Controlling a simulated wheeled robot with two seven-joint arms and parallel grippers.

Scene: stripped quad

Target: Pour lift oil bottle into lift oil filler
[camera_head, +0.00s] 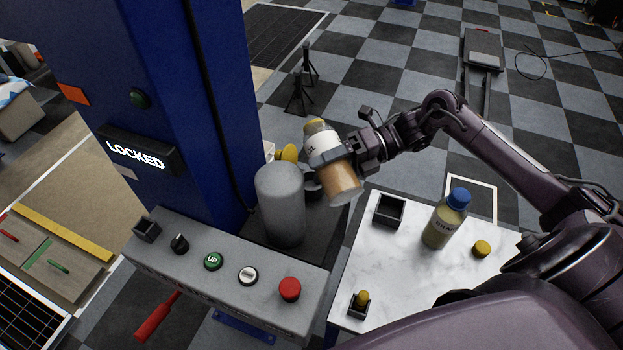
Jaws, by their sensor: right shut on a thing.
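The lift oil bottle (341,183) has amber contents, a white label and a yellowish top end. My right gripper (338,160) is shut around its middle and holds it in the air, tilted, with the top end toward the upper left. The bottle is just right of a grey cylindrical tank (280,205) beside the blue column. A yellow part (289,153), perhaps the lift oil filler, shows behind the tank's top; the bottle's top end is above and right of it. Its opening cannot be made out. My left gripper is not in view.
A white marble-topped table (385,265) holds a blue-capped bottle (445,220), a yellow cap (482,248), a black square holder (389,210) and a small holder with a yellow piece (360,302). A grey control panel (228,272) with buttons stands before the blue column (190,90).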

